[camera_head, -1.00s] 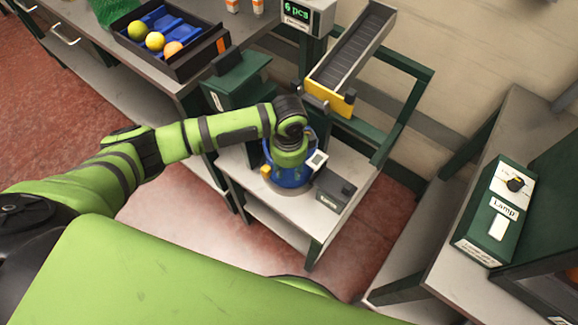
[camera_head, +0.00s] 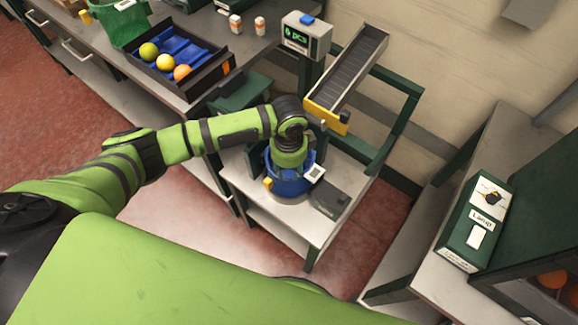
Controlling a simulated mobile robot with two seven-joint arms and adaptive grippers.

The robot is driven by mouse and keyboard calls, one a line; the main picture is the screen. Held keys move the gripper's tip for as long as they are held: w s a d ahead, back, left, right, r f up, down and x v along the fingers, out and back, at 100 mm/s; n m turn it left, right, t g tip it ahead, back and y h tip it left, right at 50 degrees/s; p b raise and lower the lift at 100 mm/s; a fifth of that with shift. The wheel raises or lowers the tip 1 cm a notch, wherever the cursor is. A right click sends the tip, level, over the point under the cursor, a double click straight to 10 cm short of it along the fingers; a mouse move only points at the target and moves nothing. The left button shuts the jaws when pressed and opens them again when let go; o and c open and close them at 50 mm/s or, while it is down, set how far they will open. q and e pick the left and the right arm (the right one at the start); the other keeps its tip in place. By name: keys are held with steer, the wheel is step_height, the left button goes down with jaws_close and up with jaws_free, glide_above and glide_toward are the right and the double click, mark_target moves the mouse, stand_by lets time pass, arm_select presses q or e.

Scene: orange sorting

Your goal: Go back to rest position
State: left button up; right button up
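My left arm comes in from the left, and its green wrist is bent down over a round blue container (camera_head: 289,187) on the small white-topped table (camera_head: 245,182). The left gripper (camera_head: 290,157) points down, away from the camera; its fingers are hidden behind the wrist, so I cannot tell whether they are open or hold anything. I cannot tell whether it touches the container. My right gripper is not in view. A green-yellow, a yellow and an orange fruit (camera_head: 183,73) lie in the black tray (camera_head: 205,84) with a blue insert at the upper left.
A conveyor chute (camera_head: 350,72) with a yellow end slopes toward the small table, beside a counter display (camera_head: 307,35). A green basket (camera_head: 122,22) and small bottles (camera_head: 235,24) stand on the back bench. A green lamp switch box (camera_head: 474,222) stands at right.

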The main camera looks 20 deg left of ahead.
arm_select(q)
step_height(320, 180, up, 2)
steer(key=shift+p, duration=0.8)
